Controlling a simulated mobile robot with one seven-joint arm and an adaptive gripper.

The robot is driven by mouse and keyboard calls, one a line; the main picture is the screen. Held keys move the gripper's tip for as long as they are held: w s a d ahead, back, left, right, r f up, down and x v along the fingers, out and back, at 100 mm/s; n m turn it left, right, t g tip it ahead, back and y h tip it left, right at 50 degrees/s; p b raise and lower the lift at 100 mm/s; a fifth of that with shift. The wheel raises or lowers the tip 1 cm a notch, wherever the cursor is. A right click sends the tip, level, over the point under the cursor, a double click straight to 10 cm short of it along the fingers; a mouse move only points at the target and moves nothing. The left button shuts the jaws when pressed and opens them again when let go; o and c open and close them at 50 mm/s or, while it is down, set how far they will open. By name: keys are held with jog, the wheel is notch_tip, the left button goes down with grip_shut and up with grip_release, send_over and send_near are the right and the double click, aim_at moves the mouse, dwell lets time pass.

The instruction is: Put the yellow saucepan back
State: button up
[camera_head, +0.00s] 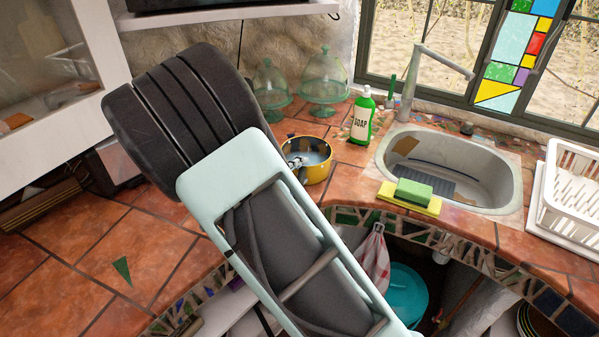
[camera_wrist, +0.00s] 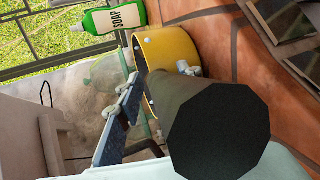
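The yellow saucepan (camera_head: 318,172) stands on the tiled counter beside the sink, with its left side hidden behind my arm in the head view. In the wrist view its yellow wall (camera_wrist: 172,48) shows close up, and its thick dark handle (camera_wrist: 218,128) points towards the camera. My gripper (camera_wrist: 182,88) is at the handle. One blue-grey finger stands left of the handle with a gap between them; the other finger is mostly hidden behind the handle. The gripper looks open.
A green soap bottle (camera_head: 362,118) stands right of the saucepan, and two glass domes (camera_head: 325,80) stand behind it. The sink (camera_head: 455,170), a sponge (camera_head: 413,192) and a white dish rack (camera_head: 570,190) are to the right. The counter at left (camera_head: 90,265) is mostly clear.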

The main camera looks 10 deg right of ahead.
jog(key=shift+r, duration=0.2)
jog(key=p+v, duration=0.1)
jog(key=v, duration=1.1)
jog(key=shift+f, duration=0.1)
